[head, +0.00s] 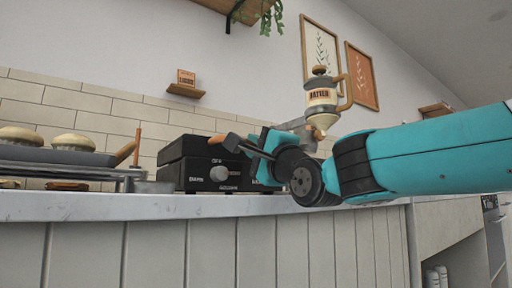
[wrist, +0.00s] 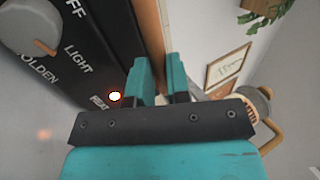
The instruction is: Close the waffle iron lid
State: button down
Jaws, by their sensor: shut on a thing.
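The black waffle iron (head: 187,178) stands on the counter in the middle of the head view, with its dial (head: 222,174) and lettering on the front. Its lid (head: 190,148) looks level and lies down over the base; a small gap between them cannot be ruled out. My gripper (head: 254,150) is at the iron's front right, shut on the wooden lid handle (head: 232,142). In the wrist view the tan handle (wrist: 153,35) runs between the two teal fingers (wrist: 163,75). The dial (wrist: 30,27) and a lit lamp (wrist: 115,96) show at left.
A batter dispenser (head: 321,97) stands behind my arm at right. A tray rack (head: 75,170) with round baked items (head: 73,142) and a small metal container (head: 153,187) stand left of the iron. The counter edge (head: 90,207) runs along the front.

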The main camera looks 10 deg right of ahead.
jog(key=shift+w+a+f, duration=0.1)
jog(key=shift+w+f, duration=0.05)
jog(key=shift+f, duration=0.45)
jog(key=c, duration=1.1)
grip_release()
jog(key=shift+r, duration=0.15)
jog(key=shift+r, duration=0.2)
notch_tip(320, 180, up, 20)
jog(key=p, duration=1)
jog(key=shift+f, duration=0.2)
